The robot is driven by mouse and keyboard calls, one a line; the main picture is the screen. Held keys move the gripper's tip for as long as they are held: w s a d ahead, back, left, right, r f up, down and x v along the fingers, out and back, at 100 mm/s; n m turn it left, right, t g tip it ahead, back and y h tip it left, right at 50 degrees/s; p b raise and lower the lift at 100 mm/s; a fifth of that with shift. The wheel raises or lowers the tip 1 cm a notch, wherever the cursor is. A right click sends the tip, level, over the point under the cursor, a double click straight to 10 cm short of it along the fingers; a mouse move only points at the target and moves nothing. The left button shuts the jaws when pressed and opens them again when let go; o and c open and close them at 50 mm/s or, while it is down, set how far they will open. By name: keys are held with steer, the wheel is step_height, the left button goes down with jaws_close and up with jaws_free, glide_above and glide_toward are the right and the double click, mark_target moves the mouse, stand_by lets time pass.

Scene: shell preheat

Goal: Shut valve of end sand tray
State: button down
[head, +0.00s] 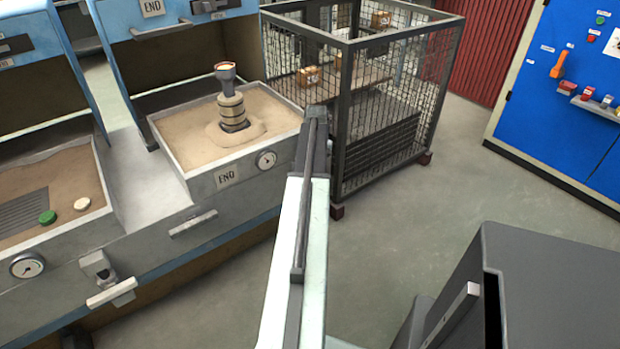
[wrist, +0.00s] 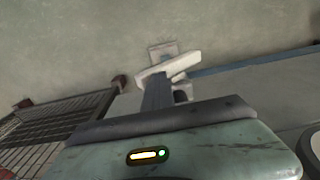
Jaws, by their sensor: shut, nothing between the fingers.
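The end sand tray (head: 165,160) is at centre left in the head view, with an END plate (head: 228,176) and a gauge (head: 266,160) on its front. Its pale valve lever (head: 193,223) lies roughly level along the bench front below the plate. My gripper is hidden behind my arm in the head view. In the wrist view my gripper (wrist: 156,92) shows as a narrow dark shape, shut and empty. A pale bar (wrist: 170,67), seemingly the lever, is just beyond its tips; I cannot tell whether they touch.
A second sand tray (head: 75,160) with another pale lever (head: 110,292) is at the left. A dark stacked piece (head: 232,110) stands in the end tray's sand. A wire cage (head: 375,120) stands close behind my arm. Open floor (head: 420,230) lies right of my arm.

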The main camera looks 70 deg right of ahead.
steer(key=shift+s+d+f+b, duration=0.4)
steer(key=shift+s+d+f, duration=0.1)
steer(key=shift+d, duration=0.25)
steer(key=shift+s+d+f+b, duration=0.4)
steer(key=shift+d+f+b, duration=0.25)
steer(key=shift+f+b, duration=0.15)
steer(key=shift+s+f, duration=0.1)
steer(key=shift+s+d+f+b, duration=0.15)
steer(key=shift+s+b, duration=0.1)
steer(key=shift+b, duration=0.25)
steer(key=shift+r+p, duration=0.6)
steer(key=shift+p, duration=0.15)
steer(key=s+d+r+p, duration=0.4)
steer(key=d+r+p, duration=0.2)
steer(key=d, duration=0.1)
steer(key=shift+s+d+r+p, duration=0.3)
steer(key=shift+d+p, duration=0.1)
